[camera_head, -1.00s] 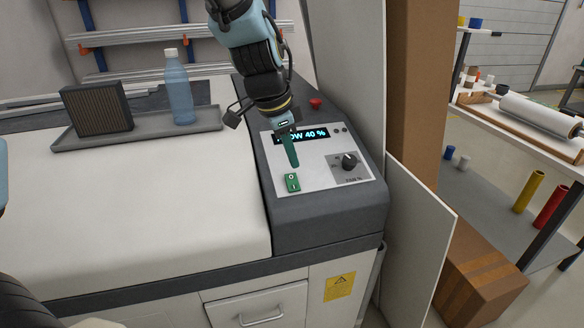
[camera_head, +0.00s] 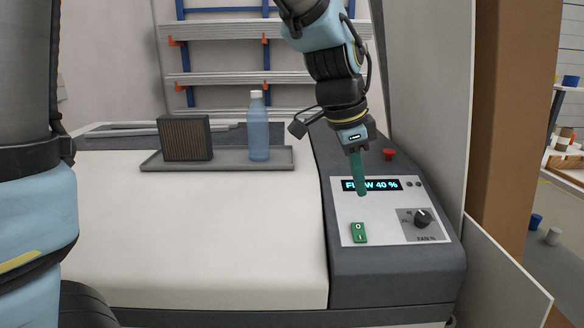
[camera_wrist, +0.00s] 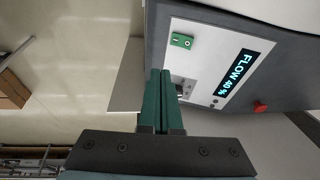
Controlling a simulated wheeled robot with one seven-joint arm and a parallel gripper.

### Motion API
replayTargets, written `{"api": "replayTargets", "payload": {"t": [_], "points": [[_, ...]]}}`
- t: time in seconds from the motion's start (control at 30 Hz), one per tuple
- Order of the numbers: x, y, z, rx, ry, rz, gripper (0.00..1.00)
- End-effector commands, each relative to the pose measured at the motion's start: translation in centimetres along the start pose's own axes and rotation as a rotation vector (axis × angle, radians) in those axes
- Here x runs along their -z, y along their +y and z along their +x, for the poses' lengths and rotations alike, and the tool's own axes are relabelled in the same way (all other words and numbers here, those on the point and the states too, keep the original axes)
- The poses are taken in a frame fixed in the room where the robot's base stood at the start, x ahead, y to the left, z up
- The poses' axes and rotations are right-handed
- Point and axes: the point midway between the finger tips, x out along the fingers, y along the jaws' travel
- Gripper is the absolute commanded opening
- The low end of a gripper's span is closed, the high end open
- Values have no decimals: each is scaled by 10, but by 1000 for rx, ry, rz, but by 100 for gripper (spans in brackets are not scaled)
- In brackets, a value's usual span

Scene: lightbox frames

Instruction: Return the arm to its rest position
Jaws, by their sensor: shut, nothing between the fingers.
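My gripper (camera_head: 360,190) hangs above the control panel with its green fingers pointing down. The fingers are together and hold nothing; in the wrist view my gripper (camera_wrist: 160,78) also shows them side by side. The control panel (camera_head: 385,232) carries a lit display (camera_head: 384,184) reading "FLOW 40 %", partly covered by the fingers in the head view. A green rocker switch (camera_head: 359,233) sits below the fingertips. A black knob (camera_head: 422,219) is at the panel's right. The fingertips look apart from the panel.
A red button (camera_head: 389,154) stands behind the panel. A grey tray (camera_head: 220,162) holds a dark ribbed box (camera_head: 186,138) and a blue bottle (camera_head: 258,130). A white upright panel (camera_head: 432,90) and a brown column (camera_head: 505,130) stand close on the right. The white worktop (camera_head: 200,240) is clear.

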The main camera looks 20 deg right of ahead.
Motion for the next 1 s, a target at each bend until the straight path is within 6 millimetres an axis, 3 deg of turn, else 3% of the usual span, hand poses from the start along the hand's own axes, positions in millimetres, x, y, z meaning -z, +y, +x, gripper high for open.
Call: {"api": "replayTargets", "payload": {"t": [0.17,0.27,0.47,0.57,0.7,0.83,1.0], "points": [[-9,-4,0,6,-6,-33,0],[-41,-17,1,24,-29,-155,0],[-163,-40,-2,99,-103,-631,0],[-226,-36,-6,142,-136,-891,0],[-306,-15,-11,203,-172,-1248,0],[-359,12,-16,253,-193,-1526,0],[-394,38,-19,294,-204,-1743,0]]}}
